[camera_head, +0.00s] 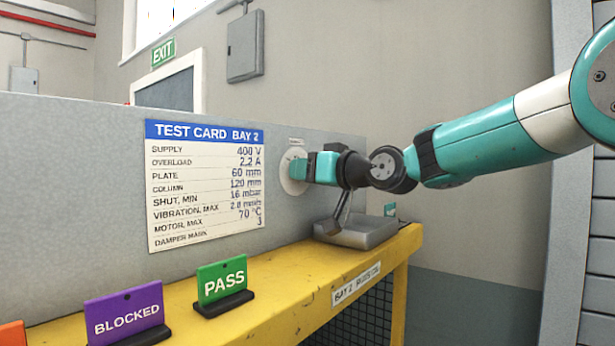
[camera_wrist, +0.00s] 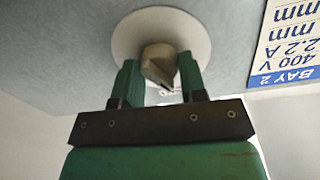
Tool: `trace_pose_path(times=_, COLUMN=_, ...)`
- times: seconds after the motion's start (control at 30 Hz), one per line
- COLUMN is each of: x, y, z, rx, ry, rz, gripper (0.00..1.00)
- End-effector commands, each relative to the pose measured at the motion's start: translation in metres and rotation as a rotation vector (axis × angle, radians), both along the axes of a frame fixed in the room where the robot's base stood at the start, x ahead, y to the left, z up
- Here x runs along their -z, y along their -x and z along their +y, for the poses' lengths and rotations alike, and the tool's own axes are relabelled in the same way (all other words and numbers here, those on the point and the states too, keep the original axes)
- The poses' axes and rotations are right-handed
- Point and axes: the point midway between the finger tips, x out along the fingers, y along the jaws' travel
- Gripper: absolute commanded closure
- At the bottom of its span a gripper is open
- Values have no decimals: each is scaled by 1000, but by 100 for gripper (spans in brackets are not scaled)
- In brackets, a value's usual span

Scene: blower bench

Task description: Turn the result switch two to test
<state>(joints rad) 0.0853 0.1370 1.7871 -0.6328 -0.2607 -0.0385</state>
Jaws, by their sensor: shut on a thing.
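The result switch is a round pale dial plate (camera_head: 287,182) on the grey panel, right of the test card. Its knob (camera_wrist: 157,66) is grey-beige and shows in the wrist view, with a dark line on it. My gripper (camera_head: 299,168) reaches the dial from the right, its green fingertips close to the plate. In the wrist view my gripper (camera_wrist: 160,74) is shut on the knob, one finger on each side. The knob is hidden in the head view. The switch's position markings are mostly hidden, and a small label (camera_head: 296,142) above it is too small to read.
The test card (camera_head: 205,185) is on the panel left of the switch. A grey block (camera_head: 356,232) with a dark lever sits on the yellow bench (camera_head: 285,304) below my gripper. Green PASS (camera_head: 222,282) and purple BLOCKED (camera_head: 126,314) signs stand at the front left.

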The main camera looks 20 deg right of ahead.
Motion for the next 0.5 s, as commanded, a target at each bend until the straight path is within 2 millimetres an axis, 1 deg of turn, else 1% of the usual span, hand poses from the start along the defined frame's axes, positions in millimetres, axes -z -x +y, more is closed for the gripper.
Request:
trace_pose_path(times=0.2, x=0, y=0, z=-1, rx=2, ry=-142, rz=93, gripper=85)
trace_pose_path(times=0.5, x=-1, y=-1, z=-2, rx=3, ry=-275, rz=183, gripper=85)
